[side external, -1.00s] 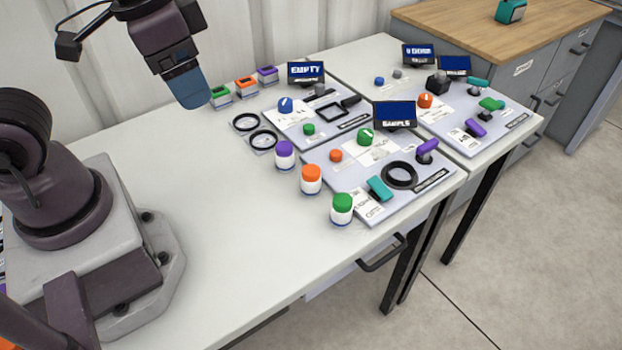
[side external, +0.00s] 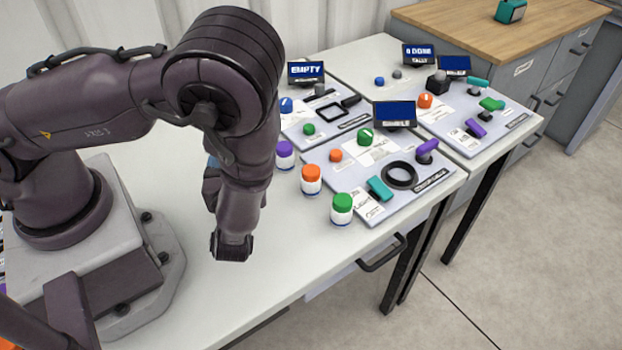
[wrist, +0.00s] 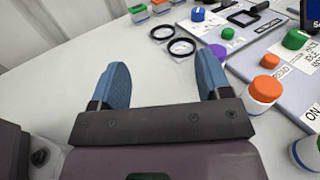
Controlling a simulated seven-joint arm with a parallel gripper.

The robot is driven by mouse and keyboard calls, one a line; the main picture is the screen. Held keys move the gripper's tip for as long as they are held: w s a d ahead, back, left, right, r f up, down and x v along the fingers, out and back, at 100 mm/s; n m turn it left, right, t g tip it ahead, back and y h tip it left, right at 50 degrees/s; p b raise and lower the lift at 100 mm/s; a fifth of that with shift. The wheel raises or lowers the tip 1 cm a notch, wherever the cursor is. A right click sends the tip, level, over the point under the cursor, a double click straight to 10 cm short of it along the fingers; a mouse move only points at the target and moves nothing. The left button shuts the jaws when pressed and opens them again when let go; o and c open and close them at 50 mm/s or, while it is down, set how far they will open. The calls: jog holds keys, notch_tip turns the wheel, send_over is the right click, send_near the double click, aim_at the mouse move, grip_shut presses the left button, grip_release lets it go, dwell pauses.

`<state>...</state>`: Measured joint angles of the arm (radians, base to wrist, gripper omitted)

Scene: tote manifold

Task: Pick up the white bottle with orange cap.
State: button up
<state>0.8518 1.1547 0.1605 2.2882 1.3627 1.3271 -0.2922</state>
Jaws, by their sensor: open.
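The white bottle with orange cap (side external: 311,181) stands upright on the white table, between a purple-capped bottle (side external: 284,155) and a green-capped bottle (side external: 341,209). In the wrist view the orange-capped bottle (wrist: 262,96) is to the right of my gripper (wrist: 157,82), apart from it. The gripper's two blue fingers are spread with nothing between them. In the side view my arm hides most of the gripper; a little blue shows behind the forearm, left of the bottles.
A grey panel (side external: 330,160) with knobs, a black ring (side external: 400,176) and a teal handle lies just right of the bottles. Small screens stand behind it. Two black rings (wrist: 181,47) lie ahead in the wrist view. The table left of the bottles is clear.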

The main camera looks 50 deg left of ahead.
aim_at(305, 176)
jog(key=w+d+f+m+t+h, duration=0.1)
jog(key=m+t+h, duration=0.1)
jog(key=w+d+f+m+t+h, duration=0.1)
jog(key=f+m+t+h, duration=0.1)
jog(key=m, duration=0.1)
jog(key=w+d+f+m+t+h, duration=0.1)
jog(key=f+m+t+h, duration=0.1)
jog(key=m+t, duration=0.1)
jog(key=shift+w+d+f+h, duration=0.15)
jog(key=shift+w+d+h, duration=0.15)
jog(key=shift+h, duration=0.1)
jog(key=d+h, duration=0.1)
jog(key=w+d+m+t+h, duration=0.1)
jog(key=d+h, duration=0.1)
jog(key=shift+w+d+f+t, duration=0.15)
jog(key=shift+w+f+t, duration=0.05)
jog(key=shift+w+t, duration=0.1)
jog(key=shift+w+r, duration=0.1)
jog(key=shift+w, duration=0.15)
jog(key=x, duration=0.7)
jog(key=shift+c, duration=0.5)
jog(key=c, duration=0.9)
